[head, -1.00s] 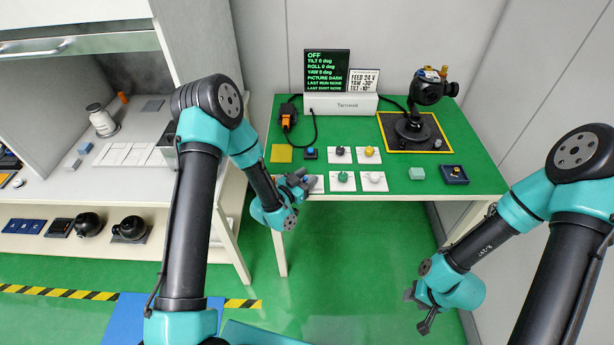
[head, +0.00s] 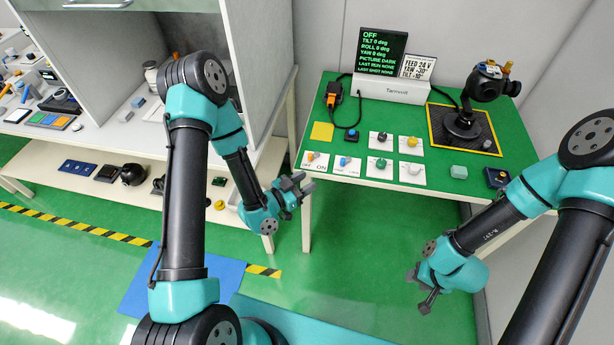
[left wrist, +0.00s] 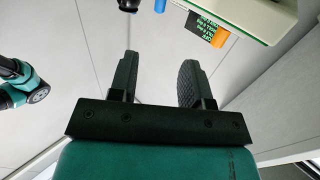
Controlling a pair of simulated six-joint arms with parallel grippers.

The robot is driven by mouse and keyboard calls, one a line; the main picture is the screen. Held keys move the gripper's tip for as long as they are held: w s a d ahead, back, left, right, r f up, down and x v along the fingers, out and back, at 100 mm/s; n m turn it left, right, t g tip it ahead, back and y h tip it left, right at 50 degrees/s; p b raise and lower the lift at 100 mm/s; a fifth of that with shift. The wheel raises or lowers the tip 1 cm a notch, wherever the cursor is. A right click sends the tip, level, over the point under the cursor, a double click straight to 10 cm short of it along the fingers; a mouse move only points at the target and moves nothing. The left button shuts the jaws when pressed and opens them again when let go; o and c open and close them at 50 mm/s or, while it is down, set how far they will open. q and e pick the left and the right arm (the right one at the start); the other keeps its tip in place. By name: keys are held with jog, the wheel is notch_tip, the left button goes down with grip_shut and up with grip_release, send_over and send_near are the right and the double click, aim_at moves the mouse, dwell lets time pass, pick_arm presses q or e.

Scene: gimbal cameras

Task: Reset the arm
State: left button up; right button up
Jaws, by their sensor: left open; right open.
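My left gripper (head: 303,186) is open and empty in the head view, just off the front left corner of the green-topped table (head: 330,101). Its two dark fingers also show apart with nothing between them in the left wrist view (left wrist: 158,82). My right gripper (head: 417,290) is open and empty, low over the green floor in front of the table. Both arms are bent at the elbow and hang clear of the table's objects.
The table bears a black camera gimbal (head: 487,80) on a yellow-edged pad, a white box (head: 393,88) with a screen reading OFF (head: 381,52), and several knob and switch plates. A white cabinet with shelves (head: 45,165) stands at the left. The floor in front is open.

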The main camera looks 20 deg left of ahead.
pick_arm(q)
jog(key=shift+s, duration=0.1)
dwell(0.5)
jog(key=s+a+f+n+g+y, duration=0.3)
jog(key=s+f+n+g+y, duration=0.15)
jog(key=f+g, duration=0.4)
jog(key=s+a+f+n+g+y, duration=0.1)
jog(key=s+f+n+g, duration=0.1)
jog(key=s, duration=0.3)
jog(key=s+a+f+n+g+y, duration=0.1)
jog(key=s+f+n+g, duration=0.1)
jog(key=s, duration=0.4)
jog(key=shift+a+n+g, duration=0.15)
jog(key=shift+n+g, duration=0.2)
jog(key=shift+g, duration=0.2)
jog(key=shift+y, duration=0.25)
jog(key=shift+c, duration=0.3)
